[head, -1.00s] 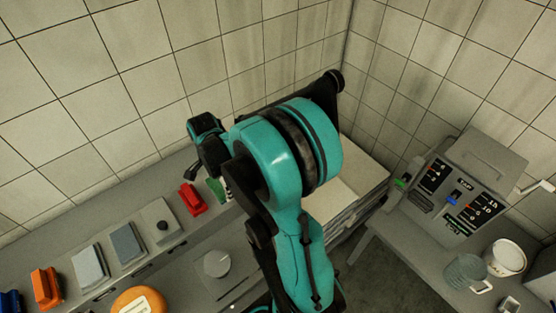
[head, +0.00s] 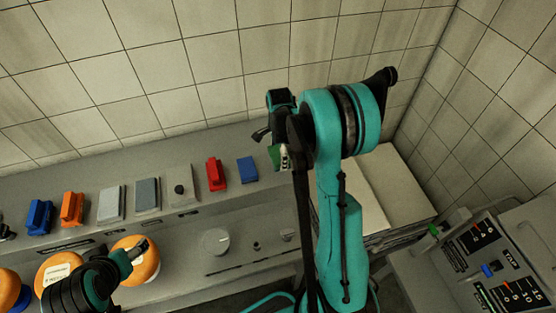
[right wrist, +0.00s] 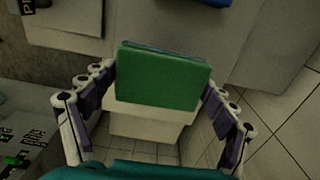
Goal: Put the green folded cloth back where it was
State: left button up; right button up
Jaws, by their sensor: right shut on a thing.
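The green folded cloth (head: 274,156) is a small green block in the head view, mostly hidden by my right gripper (head: 284,158). In the right wrist view the green cloth (right wrist: 158,76) fills the space between the two fingers of my right gripper (right wrist: 160,82), which is shut on it. It is held above the grey counter near its right end.
A row on the grey counter (head: 100,168) holds blue (head: 39,216), orange (head: 72,208), grey, red (head: 216,174) and blue (head: 247,170) items. A stack of pale boards (head: 395,185) stands right of my right arm. A panel machine (head: 500,270) stands at the lower right. Tiled walls close the back.

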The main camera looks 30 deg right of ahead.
aim_at(277, 160)
jog(key=shift+w+f, duration=0.45)
jog(key=shift+w, duration=0.25)
notch_tip(277, 160, down, 4)
jog(key=shift+f, duration=0.1)
jog(key=o, duration=0.6)
jog(key=shift+f+b, duration=0.1)
jog(key=shift+b, duration=0.25)
jog(key=shift+o, duration=1.4)
